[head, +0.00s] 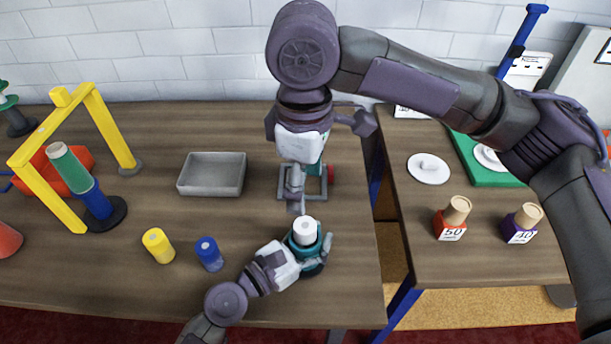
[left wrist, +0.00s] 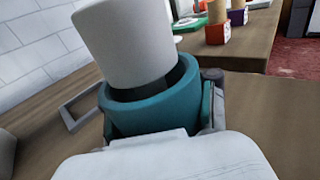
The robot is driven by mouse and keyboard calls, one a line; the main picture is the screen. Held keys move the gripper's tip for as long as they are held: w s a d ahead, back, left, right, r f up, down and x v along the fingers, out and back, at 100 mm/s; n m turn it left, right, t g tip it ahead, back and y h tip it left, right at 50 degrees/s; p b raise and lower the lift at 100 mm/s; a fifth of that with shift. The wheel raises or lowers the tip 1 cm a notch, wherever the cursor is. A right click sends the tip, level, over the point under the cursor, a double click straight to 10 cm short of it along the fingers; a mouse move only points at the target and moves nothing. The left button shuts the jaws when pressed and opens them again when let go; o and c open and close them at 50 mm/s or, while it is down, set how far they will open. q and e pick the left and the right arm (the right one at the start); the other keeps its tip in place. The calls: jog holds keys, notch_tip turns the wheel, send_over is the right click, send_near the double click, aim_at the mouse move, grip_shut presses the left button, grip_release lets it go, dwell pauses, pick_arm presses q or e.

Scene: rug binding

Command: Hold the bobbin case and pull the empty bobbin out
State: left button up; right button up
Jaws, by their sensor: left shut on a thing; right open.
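The teal bobbin case (head: 304,240) is near the front edge of the left table. My left gripper (head: 308,252) is shut on it. The white bobbin (head: 305,227) stands in the top of the case. In the left wrist view the bobbin (left wrist: 125,40) rises out of the case (left wrist: 155,108), with a dark gap or core showing below it inside the rim. My right gripper (head: 297,198) points down just above and behind the bobbin, open and apart from it as far as I can tell.
A grey metal frame with a red knob (head: 330,174) stands behind my right gripper. A grey tray (head: 211,176), yellow spool (head: 158,245) and blue spool (head: 209,253) are to the left. A yellow gantry (head: 110,130) stands at far left. The right table holds labelled weights (head: 452,222).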

aim_at(308, 220)
notch_tip(308, 220, down, 11)
jog(key=shift+f, duration=0.1)
dwell(0.3)
jog(key=c, duration=1)
jog(key=shift+d, duration=0.1)
jog(key=shift+c, duration=0.9)
jog(key=o, duration=0.5)
jog(key=shift+w, duration=0.1)
pick_arm(q)
jog(key=shift+s, duration=0.1)
pick_arm(e)
jog(key=shift+d, duration=0.1)
jog(key=c, duration=0.6)
jog(key=shift+o, duration=0.2)
jog(key=shift+w+r, duration=0.1)
jog(key=shift+r, duration=0.2)
jog(key=shift+r, duration=0.65)
pick_arm(q)
jog(key=shift+f, duration=0.1)
pick_arm(e)
jog(key=shift+s+r, duration=0.2)
jog(key=shift+r, duration=3.25)
